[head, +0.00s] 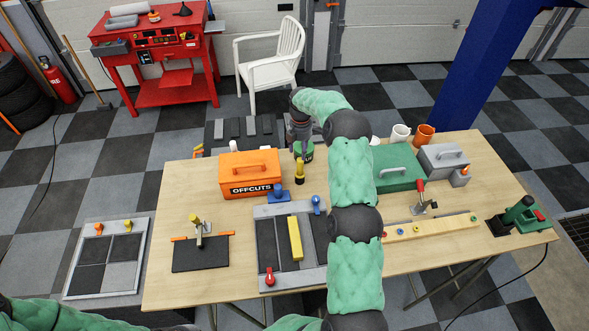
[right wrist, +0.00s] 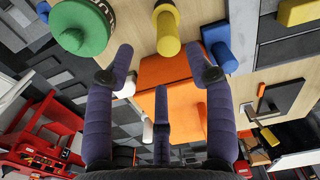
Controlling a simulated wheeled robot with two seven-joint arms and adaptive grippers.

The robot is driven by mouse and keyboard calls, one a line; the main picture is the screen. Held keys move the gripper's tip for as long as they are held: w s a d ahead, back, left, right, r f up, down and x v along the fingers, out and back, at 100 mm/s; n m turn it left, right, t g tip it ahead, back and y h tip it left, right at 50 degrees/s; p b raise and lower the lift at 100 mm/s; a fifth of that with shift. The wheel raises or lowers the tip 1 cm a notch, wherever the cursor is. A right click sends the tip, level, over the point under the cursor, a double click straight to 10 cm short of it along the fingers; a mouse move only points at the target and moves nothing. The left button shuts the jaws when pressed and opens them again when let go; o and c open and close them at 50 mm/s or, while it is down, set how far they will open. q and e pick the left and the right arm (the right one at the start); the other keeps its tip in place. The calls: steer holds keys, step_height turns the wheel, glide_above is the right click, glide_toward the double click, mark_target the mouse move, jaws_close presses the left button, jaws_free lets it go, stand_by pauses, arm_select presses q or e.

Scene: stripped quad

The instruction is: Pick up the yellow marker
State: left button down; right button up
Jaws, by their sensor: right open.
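An upright yellow cylinder with a dark lower part (head: 299,172), which looks like the yellow marker, stands on the wooden table right of the orange OFFCUTS box. In the right wrist view it shows at top centre as a yellow cylinder with a wider round end (right wrist: 166,35), beyond the fingertips and apart from them. My right gripper (head: 299,140) is just behind it in the head view, above the table's far edge. In the right wrist view its fingers (right wrist: 160,70) are spread, open and empty. My left arm shows at the lower left; its gripper is out of view.
A green round object (head: 307,151) is close behind the yellow cylinder, and the orange box (head: 250,172) is to its left. A blue piece (head: 279,194) and a grey tray (head: 263,211) with a yellow bar (head: 295,238) lie in front. My right arm crosses the table's middle.

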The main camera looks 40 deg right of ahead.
mark_target(300, 168)
steer(key=shift+s+f, duration=0.25)
steer(key=shift+s, duration=0.05)
step_height(300, 168, down, 4)
steer(key=shift+f+p, duration=0.2)
steer(key=shift+p, duration=0.15)
steer(key=f, duration=0.1)
steer(key=f+p, duration=0.1)
steer(key=f, duration=0.2)
steer(key=shift+s+a+f, duration=0.15)
steer(key=shift+a+f, duration=0.1)
steer(key=shift+f, duration=0.4)
steer(key=shift+r, duration=0.1)
jaws_close()
